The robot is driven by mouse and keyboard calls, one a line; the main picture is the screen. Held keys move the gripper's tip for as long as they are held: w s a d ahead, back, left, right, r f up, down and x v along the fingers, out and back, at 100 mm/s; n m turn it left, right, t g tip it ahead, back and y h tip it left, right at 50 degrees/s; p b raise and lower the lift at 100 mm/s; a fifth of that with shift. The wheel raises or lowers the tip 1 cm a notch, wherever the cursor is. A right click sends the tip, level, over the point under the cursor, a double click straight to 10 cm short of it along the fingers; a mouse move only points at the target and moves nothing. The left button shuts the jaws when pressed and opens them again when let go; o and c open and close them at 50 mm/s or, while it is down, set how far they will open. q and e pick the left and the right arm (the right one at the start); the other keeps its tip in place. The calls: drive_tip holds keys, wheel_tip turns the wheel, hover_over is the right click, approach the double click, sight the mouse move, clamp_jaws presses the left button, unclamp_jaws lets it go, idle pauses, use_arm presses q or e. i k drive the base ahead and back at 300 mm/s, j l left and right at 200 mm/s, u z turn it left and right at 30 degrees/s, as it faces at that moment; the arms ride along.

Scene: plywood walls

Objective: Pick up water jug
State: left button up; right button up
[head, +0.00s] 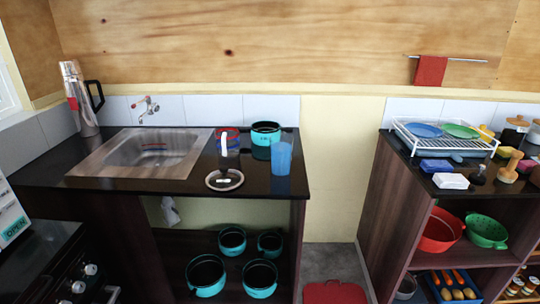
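Several vessels stand on the black counter, and I cannot tell for sure which is the water jug. A tall silver jug (80,105) with a black handle on its right side stands upright at the back left corner, left of the sink. A plain blue cup-like vessel (281,158) stands upright near the counter's right edge. A blue vessel with a red rim (233,143) and a white upright part in front stands right of the sink. Neither of my grippers is in view.
The steel sink (140,153) has a tap behind it. A teal pot (265,134) and a round lid (224,180) are on the counter. More teal pots (206,275) stand below. A gap separates the right-hand shelf unit (400,200), which carries a dish rack (446,144).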

sight(281, 158)
drive_tip(key=u, duration=0.55)
drive_tip(key=i+l+u, duration=0.1)
drive_tip(key=l+u, duration=0.35)
drive_tip(key=i+l+u, duration=0.1)
drive_tip(key=l+u, duration=0.55)
drive_tip(key=l, duration=0.6)
